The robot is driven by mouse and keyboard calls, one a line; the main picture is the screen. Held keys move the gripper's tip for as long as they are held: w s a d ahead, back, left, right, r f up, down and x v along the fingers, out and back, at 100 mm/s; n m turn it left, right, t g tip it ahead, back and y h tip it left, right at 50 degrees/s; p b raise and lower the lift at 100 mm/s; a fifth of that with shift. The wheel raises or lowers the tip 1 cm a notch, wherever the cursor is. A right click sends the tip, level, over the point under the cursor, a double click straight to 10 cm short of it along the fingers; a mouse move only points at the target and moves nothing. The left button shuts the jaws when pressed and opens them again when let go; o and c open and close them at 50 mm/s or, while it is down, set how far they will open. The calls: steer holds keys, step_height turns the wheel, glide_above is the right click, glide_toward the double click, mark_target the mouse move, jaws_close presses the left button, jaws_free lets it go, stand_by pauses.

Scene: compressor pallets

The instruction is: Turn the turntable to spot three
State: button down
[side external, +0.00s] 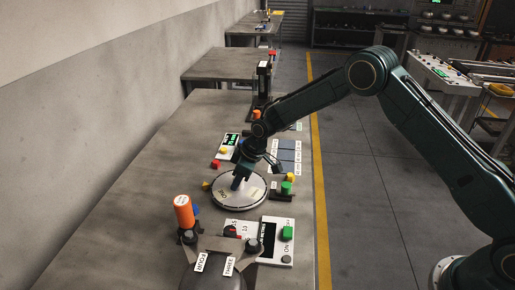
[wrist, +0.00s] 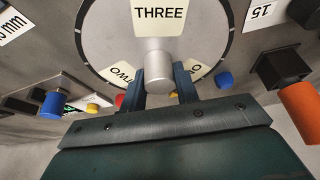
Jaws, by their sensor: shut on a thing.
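The turntable (side external: 254,199) is a round pale disc with a dark rim on the bench, below my gripper in the side view. In the wrist view the turntable (wrist: 113,40) fills the upper middle, with cream labels. The label THREE (wrist: 159,14) is at the top, TWO is at the lower left, and another label at the lower right is partly hidden. A grey cylindrical knob (wrist: 159,72) stands at its centre. My gripper (wrist: 160,84) has its blue fingers on either side of the knob, shut on it. My gripper (side external: 240,182) also shows in the side view, reaching down to the disc.
A control box (side external: 268,238) with a green button and an orange cylinder (side external: 184,211) stand in front of the turntable. Red and yellow knobs, a display box (side external: 228,144) and dark panels (side external: 287,155) lie behind. The bench's left side is clear.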

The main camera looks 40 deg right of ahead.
steer(key=shift+n, duration=0.4)
steer(key=n+g, duration=0.1)
steer(key=n, duration=0.2)
steer(key=n+g+y, duration=0.1)
steer(key=n, duration=0.2)
steer(key=n+g, duration=0.2)
steer(key=n, duration=0.2)
steer(key=shift+n+g, duration=0.5)
steer(key=shift+n, duration=1.3)
steer(key=c, duration=1.1)
jaws_free()
steer(key=shift+o, duration=0.2)
steer(key=shift+m, duration=0.6)
